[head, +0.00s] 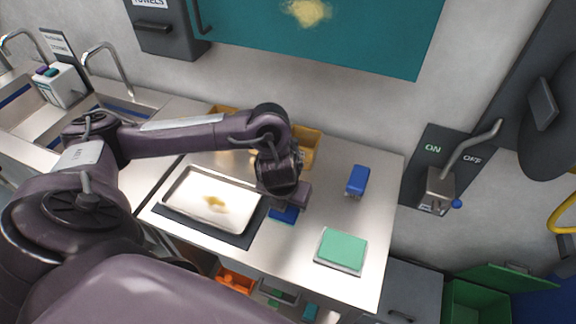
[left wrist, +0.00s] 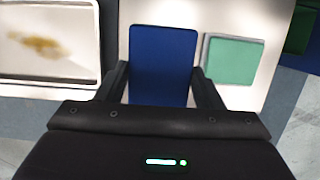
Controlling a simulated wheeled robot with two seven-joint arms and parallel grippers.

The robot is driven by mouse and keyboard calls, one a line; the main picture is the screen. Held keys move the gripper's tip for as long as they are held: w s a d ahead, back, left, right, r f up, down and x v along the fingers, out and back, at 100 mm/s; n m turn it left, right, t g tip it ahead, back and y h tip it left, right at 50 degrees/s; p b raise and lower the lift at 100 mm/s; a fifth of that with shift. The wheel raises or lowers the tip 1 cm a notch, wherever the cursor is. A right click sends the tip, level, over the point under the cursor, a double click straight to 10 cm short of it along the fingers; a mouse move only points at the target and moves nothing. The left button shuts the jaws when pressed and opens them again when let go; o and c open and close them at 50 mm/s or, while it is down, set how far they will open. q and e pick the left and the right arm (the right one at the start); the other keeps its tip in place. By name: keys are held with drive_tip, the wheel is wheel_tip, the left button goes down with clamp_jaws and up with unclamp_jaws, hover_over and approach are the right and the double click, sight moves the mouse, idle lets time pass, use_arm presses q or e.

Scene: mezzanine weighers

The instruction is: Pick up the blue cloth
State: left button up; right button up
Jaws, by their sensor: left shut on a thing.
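The blue cloth (head: 283,215) is a flat dark-blue piece beside the tray on the steel table, partly hidden under my left gripper (head: 289,200) in the head view. In the left wrist view the blue cloth (left wrist: 163,62) lies between the two fingers, which are against its side edges. My left gripper is shut on it. I cannot tell whether the cloth touches the table or is slightly above it. My right gripper is not in view.
A white tray (head: 184,205) with a yellow-brown stain rests on a dark mat (head: 240,239) left of the cloth. A green cloth (head: 342,248) lies to the right on a pale base. A blue upright item (head: 357,181) and a yellow bin (head: 312,150) stand behind.

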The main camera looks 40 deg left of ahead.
use_arm(q)
drive_tip(key=shift+w+r, duration=0.2)
drive_tip(key=shift+r, duration=0.8)
wheel_tip(320, 180, up, 2)
drive_tip(key=shift+r, duration=0.1)
drive_tip(key=shift+s+r, duration=0.15)
drive_tip(key=shift+r, duration=0.5)
drive_tip(key=shift+d+f+n+b, duration=0.45)
drive_tip(key=shift+n+b, duration=0.15)
drive_tip(key=shift+b, duration=0.1)
drive_tip(key=d+f+n+g+b, duration=0.1)
drive_tip(key=n+b, duration=0.3)
drive_tip(key=n, duration=0.6)
drive_tip(key=s+d+f+n+g+b, duration=0.1)
drive_tip(key=d+f+n+g+b, duration=0.1)
drive_tip(key=n, duration=0.9)
drive_tip(key=s+d+f+n+g+b, duration=0.1)
drive_tip(key=f+n+b, duration=0.4)
drive_tip(key=n, duration=0.6)
drive_tip(key=shift+d+f+g+h+b, duration=0.35)
drive_tip(key=shift+d+g+b, duration=0.35)
drive_tip(key=shift+g+b, duration=0.45)
drive_tip(key=shift+r, duration=0.15)
